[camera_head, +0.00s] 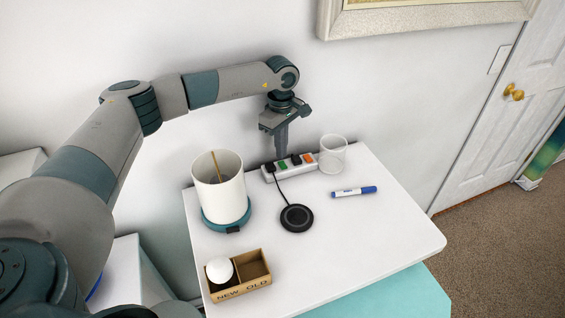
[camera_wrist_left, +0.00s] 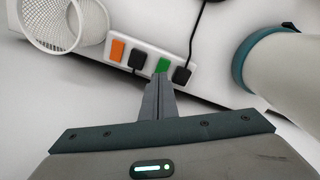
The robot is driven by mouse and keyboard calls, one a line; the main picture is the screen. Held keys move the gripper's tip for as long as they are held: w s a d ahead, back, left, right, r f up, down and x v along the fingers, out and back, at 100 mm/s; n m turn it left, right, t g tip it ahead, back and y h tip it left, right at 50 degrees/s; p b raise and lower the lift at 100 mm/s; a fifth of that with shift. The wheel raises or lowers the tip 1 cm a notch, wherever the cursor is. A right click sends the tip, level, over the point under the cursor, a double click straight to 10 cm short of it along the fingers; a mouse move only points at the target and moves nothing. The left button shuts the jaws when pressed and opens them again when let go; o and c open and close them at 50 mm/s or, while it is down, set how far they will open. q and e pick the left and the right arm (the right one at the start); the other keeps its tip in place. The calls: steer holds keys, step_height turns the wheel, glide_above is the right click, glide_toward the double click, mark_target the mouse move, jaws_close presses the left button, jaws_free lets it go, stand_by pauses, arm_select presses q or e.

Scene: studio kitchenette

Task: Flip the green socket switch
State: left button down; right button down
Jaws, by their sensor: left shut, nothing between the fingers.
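The white power strip (camera_head: 291,166) lies along the back of the white table, against the wall. It also shows in the wrist view (camera_wrist_left: 148,53), with an orange switch (camera_wrist_left: 117,50), black plugs and the green socket switch (camera_wrist_left: 162,65). The green switch (camera_head: 283,164) shows in the head view just below my left gripper (camera_head: 281,153). My left gripper (camera_wrist_left: 159,78) is shut and empty, pointing down, its fingertips right at the edge of the green switch. I cannot tell if they touch it. My right gripper is not in view.
A black charging pad (camera_head: 297,218) is wired to the strip. A white canister (camera_head: 220,190) stands to its left. A white mesh cup (camera_head: 333,154) stands at the strip's right end. The table's right front (camera_head: 390,245) is clear.

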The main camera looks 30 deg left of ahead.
mark_target(281, 162)
arm_select(q)
steer(key=shift+r+p, duration=0.75)
steer(key=shift+r, duration=1.55)
